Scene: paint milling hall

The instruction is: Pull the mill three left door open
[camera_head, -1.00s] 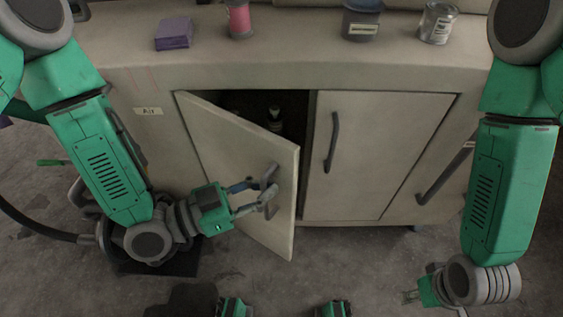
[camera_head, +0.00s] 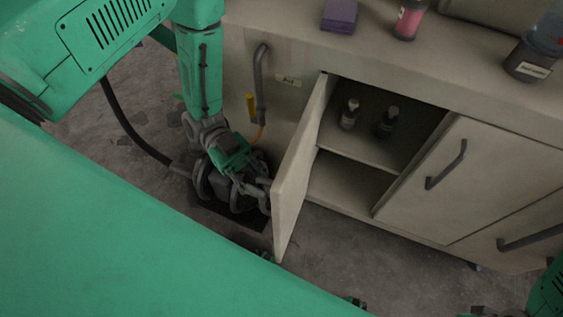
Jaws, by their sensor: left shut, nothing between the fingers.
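The left cabinet door (camera_head: 299,170) stands wide open, swung out towards me on its left edge. My left gripper (camera_head: 262,194) is shut and empty, close to the outer face of this door. The door handle is hard to make out there, and I cannot tell whether the fingers touch it. The opened compartment (camera_head: 350,188) shows a shelf with two small dark bottles (camera_head: 348,115) (camera_head: 387,122) on it. My right gripper does not show; only a piece of my right arm is at the lower right corner.
The closed right door (camera_head: 470,180) has a dark handle (camera_head: 446,165). A purple stack (camera_head: 339,15), a pink container (camera_head: 409,20) and a dark labelled pot (camera_head: 530,62) stand on top.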

